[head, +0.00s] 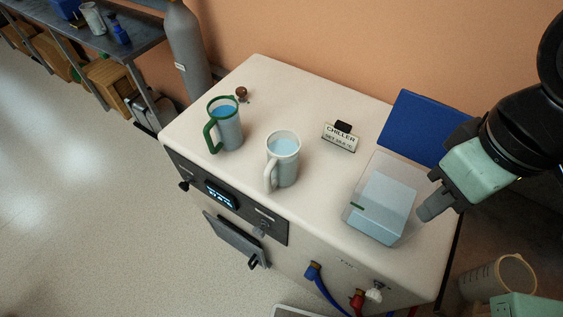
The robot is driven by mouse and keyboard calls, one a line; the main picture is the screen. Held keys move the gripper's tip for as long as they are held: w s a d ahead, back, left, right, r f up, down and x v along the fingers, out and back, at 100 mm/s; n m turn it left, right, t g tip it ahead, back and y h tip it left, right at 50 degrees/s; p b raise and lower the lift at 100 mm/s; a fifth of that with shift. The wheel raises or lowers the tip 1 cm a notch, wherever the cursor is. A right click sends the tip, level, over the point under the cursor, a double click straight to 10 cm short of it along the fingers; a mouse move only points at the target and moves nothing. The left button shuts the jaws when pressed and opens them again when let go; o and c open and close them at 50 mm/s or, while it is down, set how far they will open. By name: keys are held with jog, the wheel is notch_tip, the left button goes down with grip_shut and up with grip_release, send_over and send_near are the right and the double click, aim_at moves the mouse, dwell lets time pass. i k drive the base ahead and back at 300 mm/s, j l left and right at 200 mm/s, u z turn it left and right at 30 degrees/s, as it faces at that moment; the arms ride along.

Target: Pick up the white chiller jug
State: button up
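The white chiller jug (284,162) stands upright on the white top of the chiller (316,198), near its front edge. It has a white rim and handle, a clear greyish body and pale blue liquid inside. Its handle faces the lower left. A similar jug with a green rim and handle (228,128) stands to its left, also holding blue liquid. My gripper (428,194) is at the right, beside the translucent box and well apart from the white jug. Nothing is seen held in it. The angle does not show clearly whether its fingers are apart.
A translucent box (384,200) stands on the right of the top, between my gripper and the white jug. A CHILLER sign (340,138) and a small brown knob (241,92) stand behind the jugs. A blue panel (421,128) is at the back right.

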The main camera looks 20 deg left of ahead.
aim_at(283, 145)
jog(key=k+j+u, duration=0.2)
jog(key=j, duration=0.15)
jog(key=k+j+u, duration=0.2)
jog(key=j+u, duration=0.25)
jog(key=j, duration=0.25)
jog(key=k+j+u, duration=0.2)
jog(key=j, duration=0.2)
jog(key=j+u, duration=0.2)
jog(key=j, duration=0.15)
